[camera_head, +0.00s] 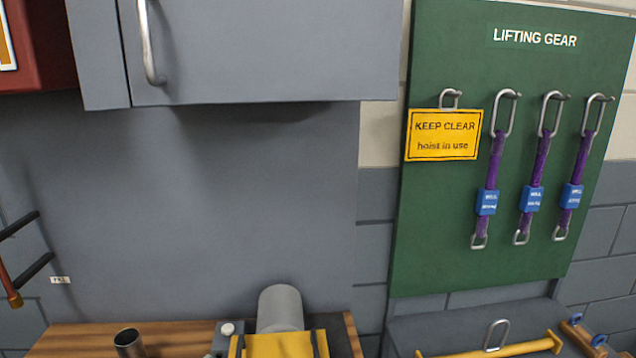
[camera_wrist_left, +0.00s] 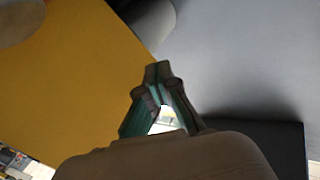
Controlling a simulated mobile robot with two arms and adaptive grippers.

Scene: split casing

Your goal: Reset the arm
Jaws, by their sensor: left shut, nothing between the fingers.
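My left gripper (camera_wrist_left: 158,74) shows in the left wrist view, with its fingertips together and nothing between them. A flat yellow surface (camera_wrist_left: 65,75) fills the left of that view, and a grey surface (camera_wrist_left: 250,55) fills the right. I cannot tell whether the fingers touch either one. Neither gripper shows in the head view. There, a yellow part (camera_head: 280,345) with a grey cylinder (camera_head: 281,308) behind it stands at the bottom edge, mostly cut off.
A wooden bench top (camera_head: 180,335) bears a short metal tube (camera_head: 128,342). A grey cabinet (camera_head: 260,50) hangs above. A green board (camera_head: 450,220) at the right carries several purple slings and a yellow sign (camera_head: 442,135). A yellow bar (camera_head: 520,348) lies at the lower right.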

